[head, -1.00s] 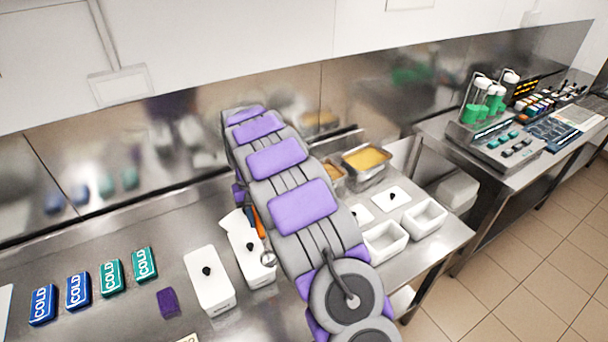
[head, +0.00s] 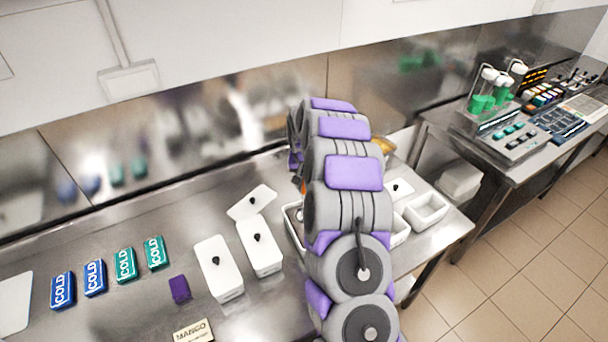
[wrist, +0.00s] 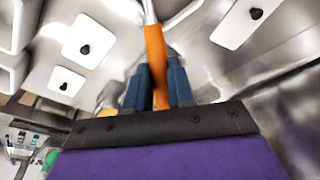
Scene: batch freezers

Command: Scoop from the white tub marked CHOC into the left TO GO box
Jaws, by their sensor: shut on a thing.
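My gripper (wrist: 158,92) is shut on the orange handle (wrist: 154,50) of a scoop in the wrist view; the scoop's head is out of that frame. In the head view my arm hides the gripper and most of the scoop. An uncovered white tub (head: 291,228) shows partly at the arm's left side, with its contents mostly hidden. I cannot read a CHOC mark. Two open white boxes stand right of the arm: the left one (head: 402,236) is mostly hidden, the right one (head: 427,210) looks empty. No TO GO lettering is legible. White boxes also show at the wrist view's left (wrist: 12,76).
Two lidded white tubs (head: 218,270) (head: 262,248) stand left of the arm, with a loose white lid (head: 252,203) behind them. COLD packs (head: 125,264), a purple block (head: 179,289) and a MANGO sign (head: 193,331) lie farther left. A lidded container (head: 398,189) stands right.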

